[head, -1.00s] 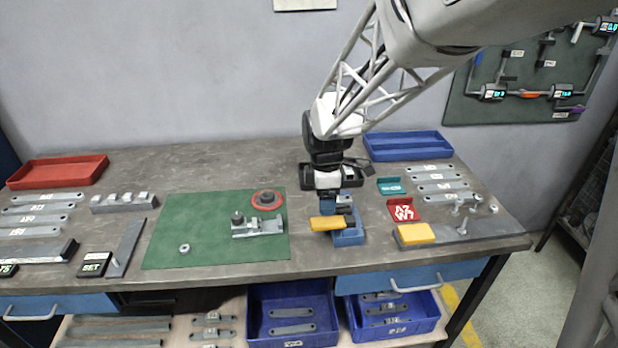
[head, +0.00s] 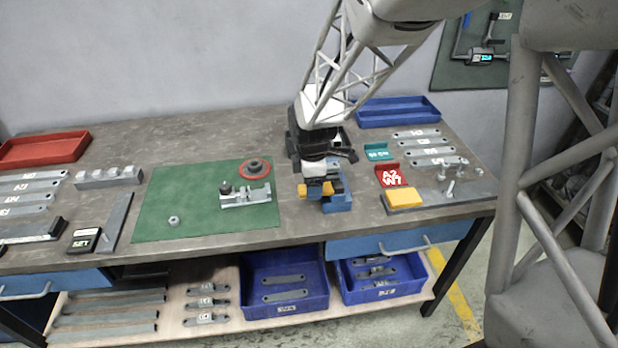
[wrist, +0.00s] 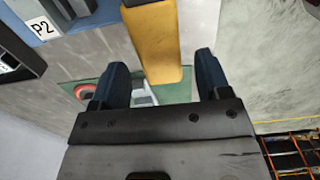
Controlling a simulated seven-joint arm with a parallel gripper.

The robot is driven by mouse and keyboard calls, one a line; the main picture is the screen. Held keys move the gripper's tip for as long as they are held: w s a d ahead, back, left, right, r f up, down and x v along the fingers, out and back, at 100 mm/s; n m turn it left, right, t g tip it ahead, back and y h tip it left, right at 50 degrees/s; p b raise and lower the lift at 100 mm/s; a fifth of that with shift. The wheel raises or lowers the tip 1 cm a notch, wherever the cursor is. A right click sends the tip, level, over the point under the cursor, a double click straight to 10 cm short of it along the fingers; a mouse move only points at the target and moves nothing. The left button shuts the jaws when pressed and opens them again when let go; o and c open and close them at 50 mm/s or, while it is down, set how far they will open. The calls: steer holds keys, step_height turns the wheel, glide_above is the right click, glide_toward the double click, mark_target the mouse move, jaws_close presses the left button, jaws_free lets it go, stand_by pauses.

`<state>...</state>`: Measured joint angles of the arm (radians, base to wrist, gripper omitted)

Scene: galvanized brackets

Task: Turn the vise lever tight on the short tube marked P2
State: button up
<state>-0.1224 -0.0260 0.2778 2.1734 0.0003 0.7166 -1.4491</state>
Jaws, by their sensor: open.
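The blue vise (head: 338,204) stands on the bench right of the green mat. Its yellow lever shows beside my gripper (head: 318,186) in the head view, partly hidden by it. In the wrist view the yellow lever (wrist: 155,40) comes down from the top edge between the two dark blue fingers of my gripper (wrist: 160,85). The fingers are open, with a gap visible on each side of the lever. A white label marked P2 (wrist: 42,27) shows at the upper left on a grey part. The tube itself cannot be made out clearly.
The green mat (head: 165,205) carries a red ring (head: 255,169), a grey fixture (head: 245,196) and a small nut. A red A2 W7 holder (head: 391,177) and a yellow block (head: 403,198) on a grey plate stand right of the vise. A blue tray (head: 398,110) lies behind.

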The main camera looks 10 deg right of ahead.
steer(key=shift+f, duration=0.65)
steer(key=c, duration=1.3)
